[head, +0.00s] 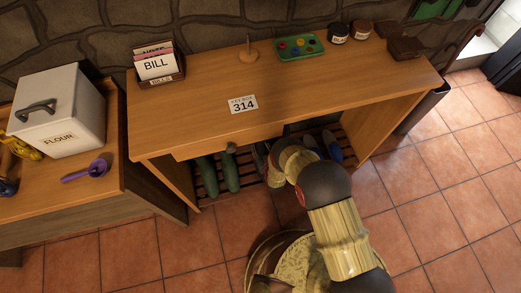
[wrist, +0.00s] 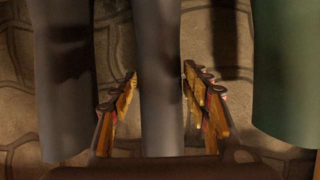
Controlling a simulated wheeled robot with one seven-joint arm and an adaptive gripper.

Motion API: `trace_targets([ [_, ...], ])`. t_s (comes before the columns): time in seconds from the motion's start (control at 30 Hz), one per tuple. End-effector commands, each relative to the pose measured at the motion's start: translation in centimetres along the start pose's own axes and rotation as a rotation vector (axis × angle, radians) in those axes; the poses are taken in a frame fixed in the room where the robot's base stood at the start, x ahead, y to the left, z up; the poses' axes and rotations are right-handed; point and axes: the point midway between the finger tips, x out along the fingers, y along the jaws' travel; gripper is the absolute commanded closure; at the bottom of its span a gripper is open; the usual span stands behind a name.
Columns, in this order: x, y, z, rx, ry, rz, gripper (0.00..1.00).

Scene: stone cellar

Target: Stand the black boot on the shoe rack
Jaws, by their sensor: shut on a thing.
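The shoe rack (head: 349,153) is a reddish-brown slatted shelf under the wooden desk. My arm reaches in under the desk front, and my gripper is hidden there in the head view. In the wrist view my gripper (wrist: 160,80) has one finger on each side of a narrow grey shaft (wrist: 161,105), which I take for the black boot; it is shut on it. The boot's foot is out of the wrist view, so I cannot tell whether it rests on the slats. Another grey shaft (wrist: 66,85) and a green boot (wrist: 285,75) flank it.
Green boots (head: 231,172) stand on the rack left of my arm, and blue footwear (head: 332,146) lies right of it. The desk top (head: 195,105) overhangs the rack closely. The tiled floor (head: 440,210) at right is clear.

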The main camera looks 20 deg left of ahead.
Motion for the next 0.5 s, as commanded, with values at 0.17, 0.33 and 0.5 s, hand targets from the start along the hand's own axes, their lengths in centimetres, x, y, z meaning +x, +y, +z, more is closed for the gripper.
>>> trace_targets([
  [0.17,0.80,0.02,1.86,0.000,0.002,0.000,1.00],
  [0.33,0.77,0.02,1.63,0.000,0.002,0.000,1.00],
  [0.5,0.85,0.02,1.89,0.000,0.002,0.000,1.00],
])
